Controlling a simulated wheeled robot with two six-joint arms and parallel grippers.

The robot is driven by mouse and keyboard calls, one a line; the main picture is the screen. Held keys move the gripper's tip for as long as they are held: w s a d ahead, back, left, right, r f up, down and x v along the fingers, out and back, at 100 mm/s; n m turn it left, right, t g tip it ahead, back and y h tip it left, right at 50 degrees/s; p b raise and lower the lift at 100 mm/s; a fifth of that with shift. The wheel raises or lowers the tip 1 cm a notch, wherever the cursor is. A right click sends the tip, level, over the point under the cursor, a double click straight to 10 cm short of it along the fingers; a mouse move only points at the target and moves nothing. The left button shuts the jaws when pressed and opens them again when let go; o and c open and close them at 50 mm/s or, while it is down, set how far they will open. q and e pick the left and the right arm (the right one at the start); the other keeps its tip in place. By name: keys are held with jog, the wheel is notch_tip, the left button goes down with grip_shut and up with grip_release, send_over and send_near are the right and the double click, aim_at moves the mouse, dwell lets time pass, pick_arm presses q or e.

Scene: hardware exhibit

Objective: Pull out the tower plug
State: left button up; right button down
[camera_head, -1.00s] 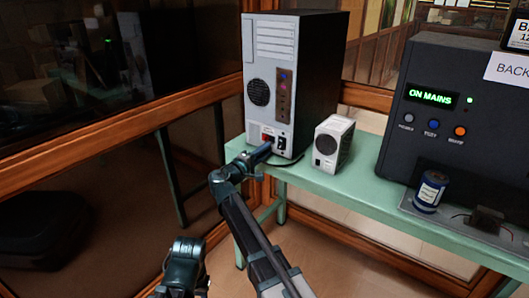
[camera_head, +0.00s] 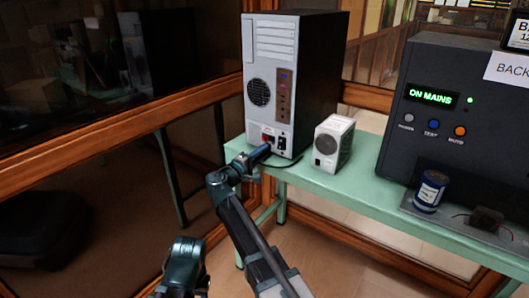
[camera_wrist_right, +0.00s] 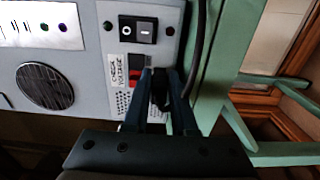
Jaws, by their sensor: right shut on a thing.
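The computer tower (camera_head: 268,50) stands on the green bench with its grey back panel facing me. My right gripper (camera_head: 265,150) is at the lower part of that panel. In the right wrist view, the right gripper (camera_wrist_right: 161,76) is shut on the black plug (camera_wrist_right: 161,92), with a finger on each side. A black cable (camera_wrist_right: 201,45) runs beside it. A rocker switch (camera_wrist_right: 138,30) and a red voltage switch (camera_wrist_right: 136,76) with a label sit near the plug. The fingers hide the socket, so I cannot tell how deep the plug sits. My left gripper's fingers do not show.
A small white box with a round grille (camera_head: 333,143) stands right of the tower on the green bench (camera_head: 350,196). Further right are a dark unit reading ON MAINS (camera_head: 431,97) and a blue can (camera_head: 431,191). A wood-framed glass wall (camera_head: 110,142) is on the left.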

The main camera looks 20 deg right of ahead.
jog(key=shift+v, duration=0.9)
jog(key=c, duration=1)
grip_release()
jog(key=shift+s, duration=0.1)
